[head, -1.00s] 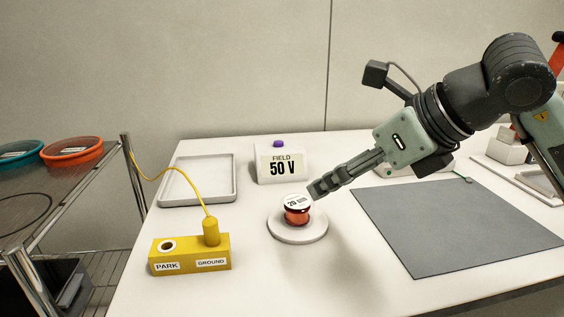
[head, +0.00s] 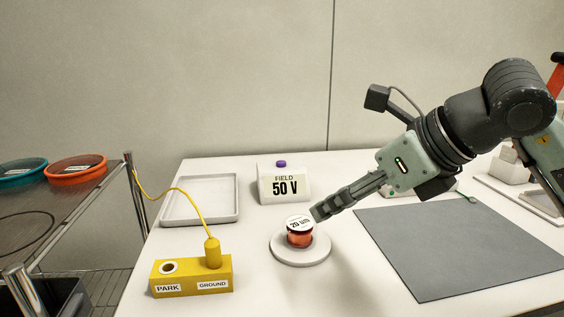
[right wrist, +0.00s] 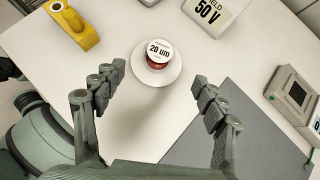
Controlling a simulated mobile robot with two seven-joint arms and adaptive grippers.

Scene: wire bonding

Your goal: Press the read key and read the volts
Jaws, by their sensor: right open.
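The field meter (head: 284,184) is a white box whose face reads "FIELD 50 V". A purple key (head: 281,164) sits on its top. Part of the meter also shows at the top of the right wrist view (right wrist: 209,12). My right gripper (head: 317,214) reaches in from the right, in front of and right of the meter, beside a copper-red spool (head: 300,236) labelled 20 um. In the right wrist view its fingers (right wrist: 158,85) are wide apart with nothing between the tips; the spool (right wrist: 158,55) lies just beyond them. My left gripper is not in view.
The spool stands on a round white dish (head: 301,253). A yellow block (head: 191,277) marked PARK and GROUND holds a plug with a yellow cord. A white tray (head: 201,221) lies at left, a grey mat (head: 455,250) at right.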

